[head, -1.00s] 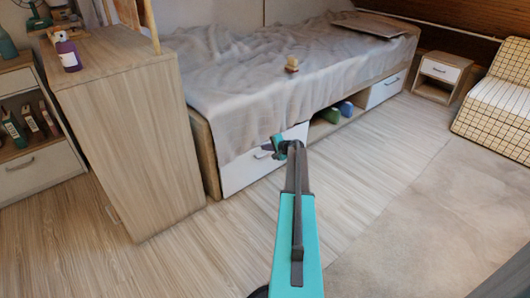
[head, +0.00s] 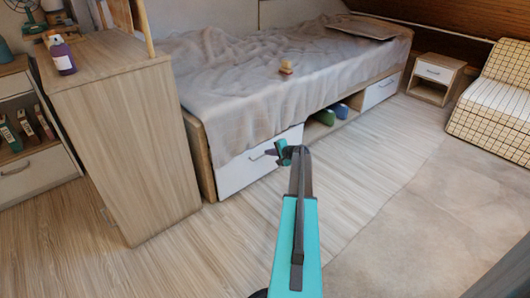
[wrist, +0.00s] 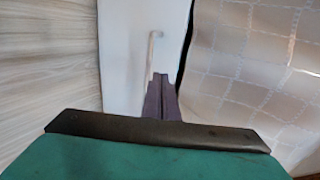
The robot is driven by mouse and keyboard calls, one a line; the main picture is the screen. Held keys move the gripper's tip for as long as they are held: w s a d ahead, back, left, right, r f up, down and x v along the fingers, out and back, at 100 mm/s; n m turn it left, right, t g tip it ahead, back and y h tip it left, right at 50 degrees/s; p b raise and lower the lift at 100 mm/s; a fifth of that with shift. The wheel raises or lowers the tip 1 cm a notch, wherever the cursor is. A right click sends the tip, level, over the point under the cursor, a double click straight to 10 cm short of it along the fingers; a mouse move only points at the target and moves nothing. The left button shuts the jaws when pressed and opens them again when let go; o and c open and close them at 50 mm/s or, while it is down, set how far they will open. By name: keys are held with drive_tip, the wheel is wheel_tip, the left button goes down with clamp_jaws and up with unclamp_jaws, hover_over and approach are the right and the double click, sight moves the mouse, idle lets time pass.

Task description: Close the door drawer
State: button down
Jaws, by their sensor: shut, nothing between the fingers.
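The drawer (head: 240,172) has a white front and a grey bar handle, and sits low in the near-left part of the bed base. The blanket hangs close to its top edge, and I cannot tell how far the drawer stands out. In the wrist view the white front (wrist: 122,60) runs up the picture with its handle (wrist: 151,55) upright. My gripper (head: 272,153) is in front of the drawer's right part, close to the handle. In the wrist view its dark fingers (wrist: 161,82) are together and empty, pointing at the front near the handle's end. I cannot tell whether they touch it.
The bed (head: 205,80) carries a rumpled grey blanket and a small yellowish toy (head: 286,68). A wooden cabinet (head: 135,150) stands close on the left. An open shelf with green and blue items lies right of the drawer. The floor (head: 385,190) on the right is clear.

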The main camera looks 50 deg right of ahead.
drive_tip(key=p+v, duration=0.2)
drive_tip(key=v, duration=0.7)
drive_tip(key=shift+a, duration=0.15)
